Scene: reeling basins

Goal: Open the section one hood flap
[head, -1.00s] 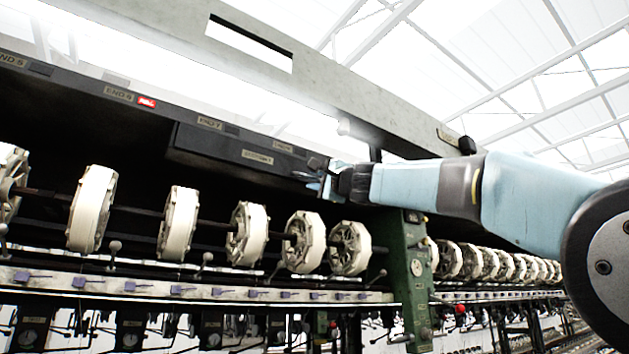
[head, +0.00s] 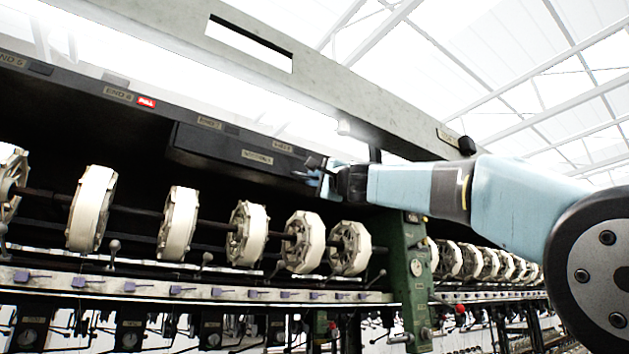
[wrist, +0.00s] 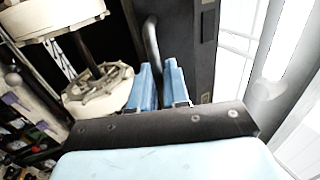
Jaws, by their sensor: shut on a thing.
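The section one hood flap (head: 225,150) is a long dark panel with a small label, under the hood strip in the head view. It looks lowered, over the reels. My gripper (head: 318,179) is at the flap's right end, reaching in from the right. In the wrist view, the blue fingers (wrist: 160,87) are close together around the lower end of a grey curved handle (wrist: 151,42). The handle runs along the dark flap face (wrist: 185,40).
White reels (head: 178,224) hang in a row on a dark shaft below the flap; a reel shows close left of my fingers in the wrist view (wrist: 100,90). A green post (head: 408,270) stands below my wrist. A pale beam (head: 330,90) runs above the hood.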

